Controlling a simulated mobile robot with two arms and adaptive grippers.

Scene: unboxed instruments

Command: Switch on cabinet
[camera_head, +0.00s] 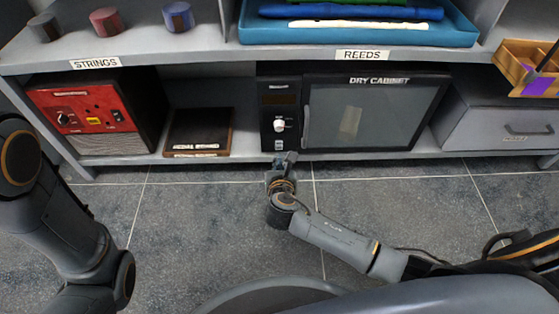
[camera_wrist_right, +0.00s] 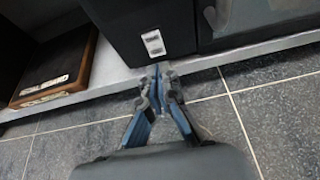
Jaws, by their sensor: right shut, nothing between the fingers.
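The dry cabinet (camera_head: 370,112) stands on the lower shelf, with a dark glass door and a black control panel (camera_head: 279,104) on its left. The panel has a white knob (camera_head: 279,126) and a small white rocker switch (camera_head: 279,145) near its bottom. The switch also shows in the right wrist view (camera_wrist_right: 154,43). My right gripper (camera_head: 290,157) is shut and empty, just below and in front of the switch; in the right wrist view its fingertips (camera_wrist_right: 158,70) point at the panel's lower edge, apart from the switch. My left arm is at the left, its gripper out of frame.
A red amplifier (camera_head: 85,117) and a dark flat wooden box (camera_head: 198,132) sit left of the cabinet. A grey drawer box (camera_head: 500,122) stands right. The shelf edge (camera_head: 230,153) runs just under the panel. The tiled floor in front is open.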

